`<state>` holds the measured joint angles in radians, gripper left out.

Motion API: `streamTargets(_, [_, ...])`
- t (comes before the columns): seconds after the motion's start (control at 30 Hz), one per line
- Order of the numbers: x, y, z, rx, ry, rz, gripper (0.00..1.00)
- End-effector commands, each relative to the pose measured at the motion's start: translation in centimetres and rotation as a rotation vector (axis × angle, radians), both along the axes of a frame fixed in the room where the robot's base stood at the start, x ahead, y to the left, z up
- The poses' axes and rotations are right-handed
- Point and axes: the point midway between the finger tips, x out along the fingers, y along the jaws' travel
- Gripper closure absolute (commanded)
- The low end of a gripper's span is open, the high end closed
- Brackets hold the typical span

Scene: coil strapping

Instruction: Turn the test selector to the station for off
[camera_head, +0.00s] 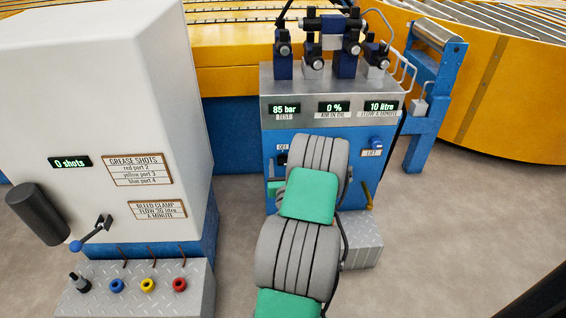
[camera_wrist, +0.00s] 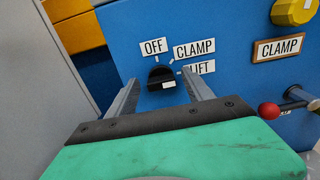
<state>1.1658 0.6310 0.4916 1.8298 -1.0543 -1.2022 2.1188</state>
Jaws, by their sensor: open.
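The test selector (camera_wrist: 160,76) is a black knob on a blue panel, with a white mark on its lower front. Around it are the labels OFF (camera_wrist: 153,47) at the upper left, CLAMP (camera_wrist: 194,48) at the upper right and LIFT (camera_wrist: 203,68) at the right, partly covered by a finger. I cannot tell for sure which label the knob points to. My gripper (camera_wrist: 160,80) is open, one finger on each side of the knob; contact cannot be made out. In the head view my arm hides most of the gripper, and the OFF label (camera_head: 282,147) shows beside it.
In the wrist view, a yellow knob (camera_wrist: 294,11), a CLAMP plate (camera_wrist: 279,47) and a red-balled lever (camera_wrist: 269,110) sit to the right. In the head view, a blue knob (camera_head: 376,143) stands above a LIFT plate. A white grease cabinet (camera_head: 100,110) stands at the left.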

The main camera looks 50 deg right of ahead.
Motion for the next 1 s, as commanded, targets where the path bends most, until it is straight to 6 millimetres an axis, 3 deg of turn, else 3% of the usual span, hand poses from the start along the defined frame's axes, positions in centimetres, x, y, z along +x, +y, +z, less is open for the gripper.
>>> streamTargets(0.27, [0.10,-0.34,-0.05,0.000,0.000,-0.002,0.40])
streamTargets(1.0, [0.03,-0.35,-0.06,0.000,0.001,-0.003,1.00])
